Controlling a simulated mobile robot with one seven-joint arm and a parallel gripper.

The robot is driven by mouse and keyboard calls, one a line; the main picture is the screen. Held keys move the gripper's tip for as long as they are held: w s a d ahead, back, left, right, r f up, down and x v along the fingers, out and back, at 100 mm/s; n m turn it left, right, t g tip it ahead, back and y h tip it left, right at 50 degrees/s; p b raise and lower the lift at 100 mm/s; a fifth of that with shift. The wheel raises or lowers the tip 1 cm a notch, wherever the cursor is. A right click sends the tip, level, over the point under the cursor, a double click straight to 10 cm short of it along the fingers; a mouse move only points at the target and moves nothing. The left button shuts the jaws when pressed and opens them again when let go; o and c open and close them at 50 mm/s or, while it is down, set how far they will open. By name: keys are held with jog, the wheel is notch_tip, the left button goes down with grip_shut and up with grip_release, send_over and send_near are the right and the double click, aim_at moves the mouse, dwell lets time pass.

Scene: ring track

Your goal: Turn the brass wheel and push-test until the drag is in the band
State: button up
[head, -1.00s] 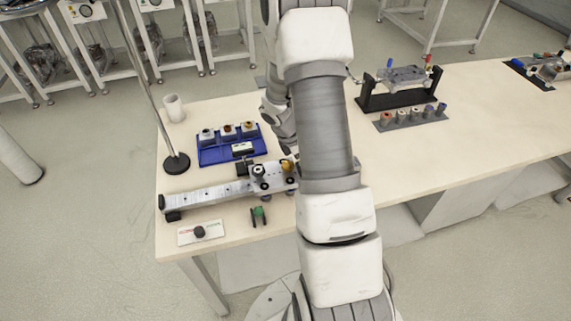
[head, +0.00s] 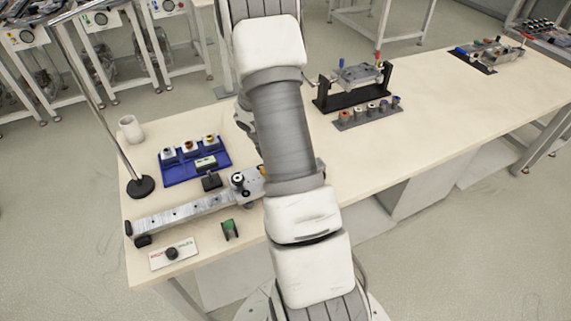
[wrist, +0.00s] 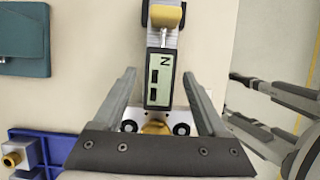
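In the wrist view the two fingers of my gripper (wrist: 158,75) are spread, one on each side of a dark gauge (wrist: 158,80) with a display marked N. A gap shows on both sides of the gauge. A brass-coloured part, perhaps the brass wheel (wrist: 155,127), shows below the gauge between two black rollers, partly hidden by my gripper's body. A gold tip (wrist: 165,16) shows at the top. In the head view the silver rail (head: 180,215) lies along the table with a carriage (head: 241,185) at its right end. My arm hides the gripper there.
A blue tray (head: 172,178) with several small blocks stands behind the rail. A lamp base (head: 140,187), a white cup (head: 131,128), a green part (head: 230,229) and a knob plate (head: 172,254) are nearby. A black stand (head: 325,98) is further right. The table's right half has bare room.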

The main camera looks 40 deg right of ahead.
jog(key=shift+a+r, duration=0.1)
jog(key=p+v, duration=0.1)
jog(key=v, duration=1.6)
jog(key=shift+p, duration=0.35)
jog(key=shift+w+r, duration=0.1)
jog(key=shift+r, duration=0.05)
jog(key=s+a+r+m+t+y, duration=0.1)
jog(key=s+a+r+m+t, duration=0.1)
jog(key=s+a+r+m, duration=0.3)
jog(key=s+a+r+m+t, duration=0.1)
jog(key=s+a+r+m, duration=0.15)
jog(key=a+r, duration=0.5)
jog(key=s+a+r+m+t+y, duration=0.3)
jog(key=s+a+m, duration=0.4)
jog(key=s+a, duration=0.1)
jog(key=shift+s+r+t, duration=0.35)
jog(key=shift+s+t, duration=0.05)
jog(key=shift+s, duration=0.05)
